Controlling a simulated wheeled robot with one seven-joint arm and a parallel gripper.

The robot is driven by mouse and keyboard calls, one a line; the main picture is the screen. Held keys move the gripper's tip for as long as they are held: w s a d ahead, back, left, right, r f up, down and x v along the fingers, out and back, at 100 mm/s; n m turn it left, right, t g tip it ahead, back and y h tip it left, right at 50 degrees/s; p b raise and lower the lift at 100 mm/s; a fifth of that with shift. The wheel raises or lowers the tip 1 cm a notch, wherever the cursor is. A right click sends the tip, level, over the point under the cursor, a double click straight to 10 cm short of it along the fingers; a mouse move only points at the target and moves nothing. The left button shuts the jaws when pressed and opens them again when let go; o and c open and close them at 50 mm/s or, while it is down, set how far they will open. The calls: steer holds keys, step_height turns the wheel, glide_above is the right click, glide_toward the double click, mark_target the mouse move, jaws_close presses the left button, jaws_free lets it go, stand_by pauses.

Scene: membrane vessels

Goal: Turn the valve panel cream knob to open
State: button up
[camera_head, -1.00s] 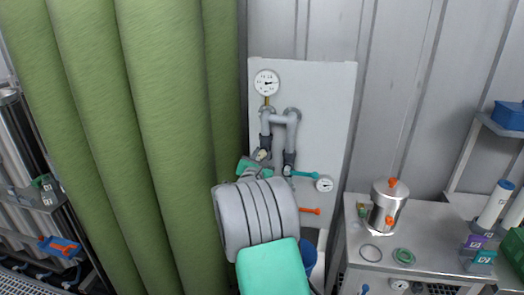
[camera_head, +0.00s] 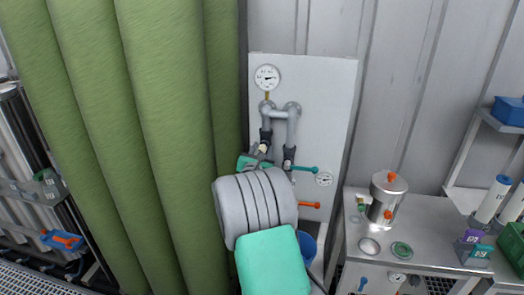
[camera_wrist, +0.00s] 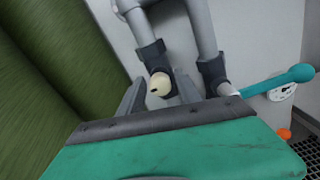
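The cream knob (camera_wrist: 161,84) sits on the dark valve body at the lower end of the left grey pipe on the white valve panel (camera_head: 325,100). In the head view the knob (camera_head: 263,149) is small, just above my gripper (camera_head: 256,160). In the wrist view the fingers of my gripper (camera_wrist: 160,95) stand apart, one on each side of the knob. Whether they touch it is unclear. A teal lever handle (camera_wrist: 278,80) reaches right from the neighbouring valve. My grey and teal arm hides the panel's lower left.
A green curtain (camera_head: 165,130) hangs close on the left. An orange handle (camera_head: 310,205) and a small gauge (camera_head: 324,179) are on the panel's lower right. A blue container (camera_head: 308,247) is beside my arm. A steel bench (camera_head: 425,220) with a metal vessel (camera_head: 386,197) stands right.

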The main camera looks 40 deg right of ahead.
steer(key=shift+o, duration=0.7)
steer(key=shift+a, duration=0.1)
steer(key=b+v, duration=0.2)
steer(key=v, duration=0.5)
steer(key=shift+s+a, duration=0.25)
